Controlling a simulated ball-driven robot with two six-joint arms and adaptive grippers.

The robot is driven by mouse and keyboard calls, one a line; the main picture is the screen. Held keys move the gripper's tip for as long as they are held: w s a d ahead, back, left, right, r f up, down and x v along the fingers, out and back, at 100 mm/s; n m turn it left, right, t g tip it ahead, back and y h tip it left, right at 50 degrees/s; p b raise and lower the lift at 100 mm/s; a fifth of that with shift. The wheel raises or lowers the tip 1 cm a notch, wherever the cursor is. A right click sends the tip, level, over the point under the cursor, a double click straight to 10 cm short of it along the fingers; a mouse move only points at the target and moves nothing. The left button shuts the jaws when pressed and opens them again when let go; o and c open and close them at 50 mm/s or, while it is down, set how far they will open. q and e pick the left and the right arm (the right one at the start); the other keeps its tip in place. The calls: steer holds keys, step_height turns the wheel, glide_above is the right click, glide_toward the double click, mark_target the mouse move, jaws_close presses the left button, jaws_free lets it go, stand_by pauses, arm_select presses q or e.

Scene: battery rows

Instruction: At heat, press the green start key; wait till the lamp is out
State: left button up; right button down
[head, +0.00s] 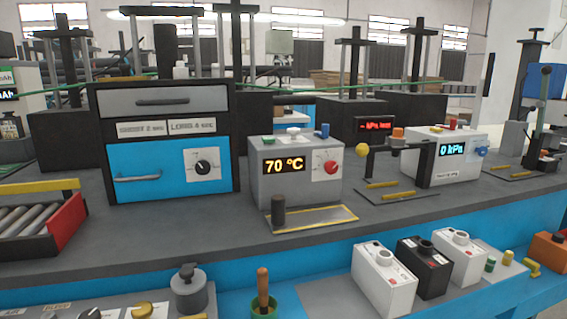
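The grey heater box (300,190) stands at the middle of the bench and its amber display (284,165) reads 70 °C. A red dial (331,167) is on its front. I cannot tell for sure which part is the lamp or whether one is lit. Neither of my grippers is in the head view, and nothing touches the box's top.
A blue-fronted oven (166,172) stands left of the box. A dark cylinder (278,211) stands on a yellow-edged plate (318,219) before it. A 0 kPa unit (452,167) stands to the right. White (384,279) and black (423,268) batteries stand on the lower front shelf.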

stand_by(0.4)
arm_select(q)
jaws_close()
stand_by(1.3)
